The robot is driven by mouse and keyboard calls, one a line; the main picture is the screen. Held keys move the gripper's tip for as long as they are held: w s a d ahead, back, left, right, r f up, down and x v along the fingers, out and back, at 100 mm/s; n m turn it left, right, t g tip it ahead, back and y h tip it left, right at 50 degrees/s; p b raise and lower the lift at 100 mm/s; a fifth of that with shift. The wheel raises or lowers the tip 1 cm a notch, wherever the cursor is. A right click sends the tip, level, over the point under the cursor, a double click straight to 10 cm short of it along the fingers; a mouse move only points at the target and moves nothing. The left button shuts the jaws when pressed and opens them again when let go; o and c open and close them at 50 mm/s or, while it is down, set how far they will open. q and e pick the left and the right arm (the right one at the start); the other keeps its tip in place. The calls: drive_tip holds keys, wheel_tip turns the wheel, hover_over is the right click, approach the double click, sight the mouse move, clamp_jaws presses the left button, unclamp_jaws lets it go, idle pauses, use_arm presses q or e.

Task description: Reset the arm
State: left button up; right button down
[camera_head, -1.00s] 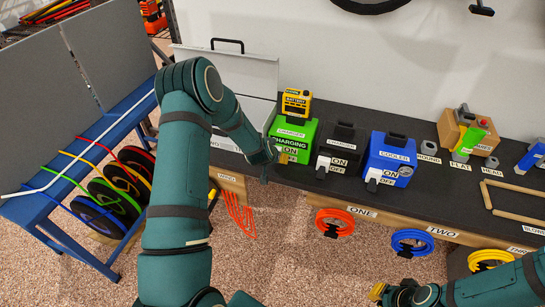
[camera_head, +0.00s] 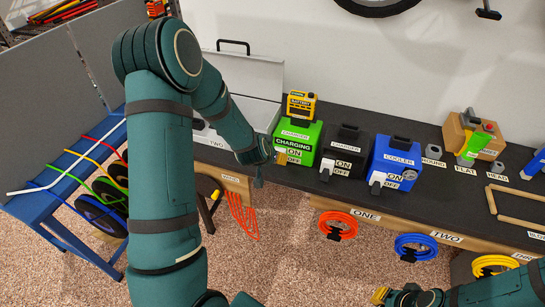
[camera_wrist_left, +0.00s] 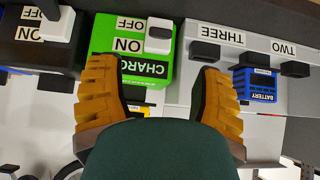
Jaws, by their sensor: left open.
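My left arm comes in from the left in the head view. Its gripper (camera_head: 260,172) is beside the left side of the green charger (camera_head: 297,142), near the bench's front edge. In the left wrist view, the left gripper (camera_wrist_left: 157,68) is open with nothing between its two yellow-padded fingers. The green charger (camera_wrist_left: 140,70) shows beyond them, its CHARGING label and white switch in the gap. My right gripper (camera_head: 381,295) shows only by its yellow tip at the bottom of the head view, low in front of the bench. Its jaw opening is not clear.
A yellow battery (camera_head: 300,104) sits on the green charger. An open grey case (camera_head: 240,75) lies behind my left arm. Coiled hoses, including an orange one (camera_head: 338,225), hang along the bench front.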

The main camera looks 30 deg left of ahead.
use_arm(q)
drive_tip(key=shift+s+d+r, duration=0.1)
drive_tip(key=shift+s+r, duration=0.25)
idle(0.3)
drive_tip(key=s+d+f+g+h+b, duration=0.1)
drive_tip(key=s+d+f+g+h, duration=0.1)
drive_tip(key=s+d+f, duration=0.3)
drive_tip(key=s+d+f+g+h+b, duration=0.1)
drive_tip(key=s+d+f, duration=0.4)
drive_tip(key=d, duration=0.7)
drive_tip(key=s+d+f+m+g+h+b, duration=0.1)
drive_tip(key=s+d+f+g+h+b, duration=0.1)
drive_tip(key=s+d+f, duration=0.4)
drive_tip(key=s+d+g+h, duration=0.1)
drive_tip(key=s+d, duration=0.1)
drive_tip(key=d, duration=0.1)
drive_tip(key=shift+s, duration=0.3)
